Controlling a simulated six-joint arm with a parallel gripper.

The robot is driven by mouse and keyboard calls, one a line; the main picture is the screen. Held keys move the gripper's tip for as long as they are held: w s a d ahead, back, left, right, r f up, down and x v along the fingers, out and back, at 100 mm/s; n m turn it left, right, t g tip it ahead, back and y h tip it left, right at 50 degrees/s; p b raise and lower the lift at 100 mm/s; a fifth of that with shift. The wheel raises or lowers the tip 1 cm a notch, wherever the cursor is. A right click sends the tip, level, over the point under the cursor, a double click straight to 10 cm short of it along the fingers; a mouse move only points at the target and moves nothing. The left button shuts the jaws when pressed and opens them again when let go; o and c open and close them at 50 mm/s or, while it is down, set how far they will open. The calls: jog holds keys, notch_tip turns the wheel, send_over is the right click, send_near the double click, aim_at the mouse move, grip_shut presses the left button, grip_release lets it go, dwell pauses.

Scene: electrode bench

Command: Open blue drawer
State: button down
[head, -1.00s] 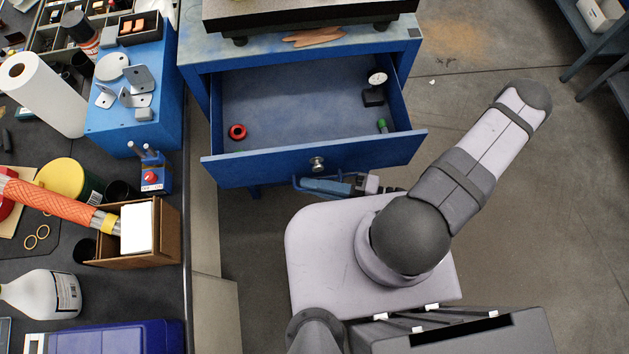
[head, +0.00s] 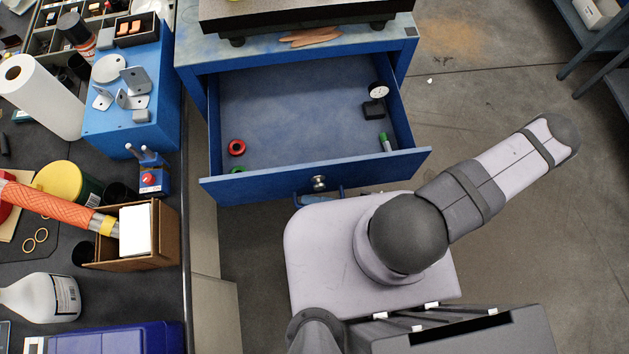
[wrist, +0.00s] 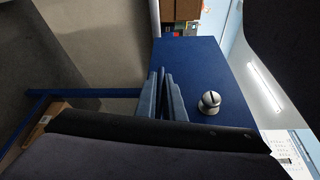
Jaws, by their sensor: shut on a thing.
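The blue drawer (head: 270,183) stands pulled out from under the bench top, with a round metal knob (head: 319,183) on its front. The drawer front (wrist: 215,65) and the knob (wrist: 209,102) also show in the wrist view. My gripper (wrist: 163,75) has its fingers close together at the edge of the drawer front, beside the knob and not around it. It is shut on the drawer; the exact contact is hard to see. In the head view the drawer front and my arm mostly hide the gripper.
In the drawer lie a red ring (head: 237,148), a dial gauge (head: 377,92) and a green-tipped item (head: 385,142). A cluttered workbench (head: 90,285) stands on the left. The floor (head: 500,90) to the right is mostly clear.

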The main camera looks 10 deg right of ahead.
jog(key=shift+s+d+f, duration=0.1)
jog(key=shift+s, duration=0.1)
jog(key=c, duration=1.9)
grip_release()
jog(key=shift+o, duration=0.2)
jog(key=v, duration=0.7)
jog(key=shift+s+d, duration=0.1)
